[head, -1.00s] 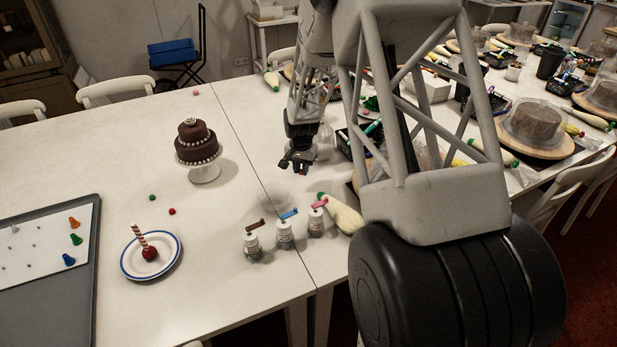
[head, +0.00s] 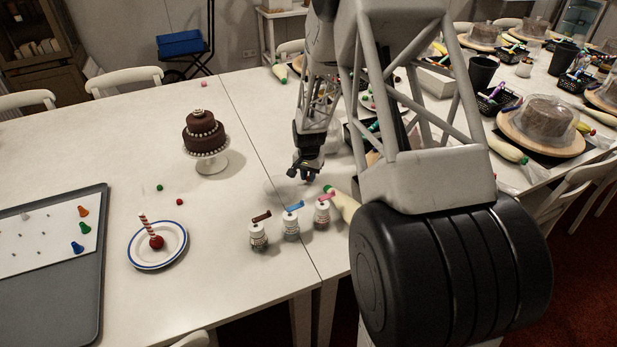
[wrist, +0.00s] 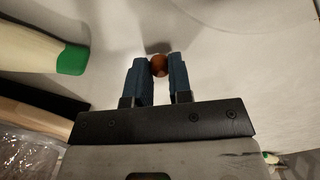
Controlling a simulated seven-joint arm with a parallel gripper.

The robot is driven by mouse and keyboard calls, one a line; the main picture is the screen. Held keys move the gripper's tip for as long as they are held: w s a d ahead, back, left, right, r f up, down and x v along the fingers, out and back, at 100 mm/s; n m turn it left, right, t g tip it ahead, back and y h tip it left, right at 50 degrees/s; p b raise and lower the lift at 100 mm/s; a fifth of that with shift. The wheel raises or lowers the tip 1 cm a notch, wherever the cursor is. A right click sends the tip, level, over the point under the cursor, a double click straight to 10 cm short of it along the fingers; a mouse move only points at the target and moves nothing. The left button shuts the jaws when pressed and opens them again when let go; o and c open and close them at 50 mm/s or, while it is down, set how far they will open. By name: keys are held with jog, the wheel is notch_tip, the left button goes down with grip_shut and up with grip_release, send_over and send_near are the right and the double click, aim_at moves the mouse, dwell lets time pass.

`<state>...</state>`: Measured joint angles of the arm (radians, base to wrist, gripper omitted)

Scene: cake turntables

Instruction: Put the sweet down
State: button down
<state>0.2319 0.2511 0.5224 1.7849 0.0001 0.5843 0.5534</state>
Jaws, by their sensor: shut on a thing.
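My gripper (head: 305,172) hangs low over the white table, to the right of the chocolate cake and behind the small grinder-like jars. In the wrist view my gripper (wrist: 160,68) has its two blue fingers shut on a small round orange-brown sweet (wrist: 159,65) at their tips. The sweet is too small to make out in the head view. I cannot tell whether it touches the table.
A chocolate cake (head: 204,135) on a white stand is left of my gripper. A plate (head: 172,256) with a red ball and striped stick, several jars (head: 291,226) and a green-tipped piping bag (wrist: 45,52) are near. Loose sweets (head: 159,188) lie on open table.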

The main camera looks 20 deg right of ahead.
aim_at(308, 177)
jog(key=shift+f, duration=0.4)
jog(key=shift+f, duration=0.1)
jog(key=c, duration=1)
grip_release()
jog(key=shift+c, duration=0.2)
notch_tip(308, 177, up, 12)
jog(key=shift+r, duration=0.2)
